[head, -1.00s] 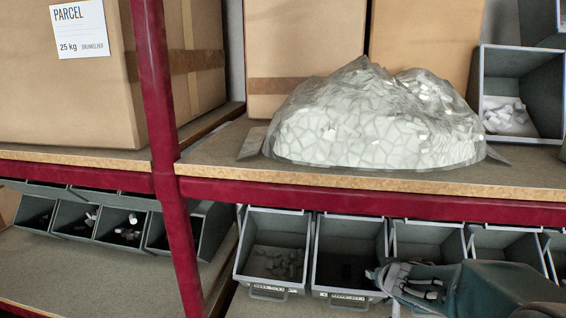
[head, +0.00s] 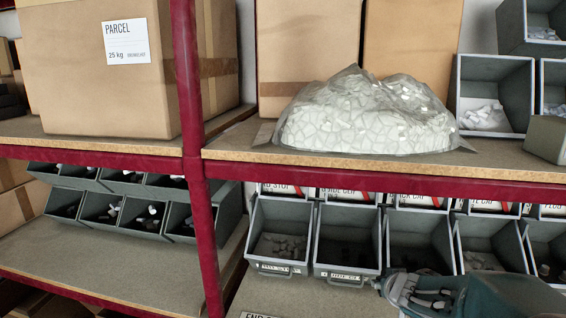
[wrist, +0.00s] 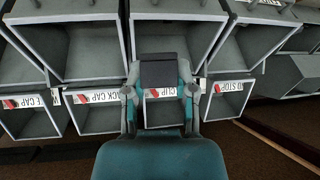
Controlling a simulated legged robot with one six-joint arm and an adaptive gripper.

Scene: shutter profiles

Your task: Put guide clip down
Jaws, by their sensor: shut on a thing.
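My gripper (wrist: 160,90) is shut on a dark grey block, which I take to be the guide clip (wrist: 160,72); the block sits between the fingertips in the wrist view. In the head view my gripper (head: 392,287) is at the lower right, in front of the lower bin row, and the clip cannot be made out clearly. The bin under the "guide clip" label (head: 346,195) has a dark inside (head: 347,246). In the wrist view the held block partly covers a label ending in "CLIP".
More grey bins stand on both sides, including the end stop bin (head: 281,240) with grey pieces. A red shelf beam (head: 380,181) runs above them, and a red post (head: 190,120) stands left. A wrapped white heap (head: 365,115) and a parcel box (head: 95,70) occupy the upper shelf.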

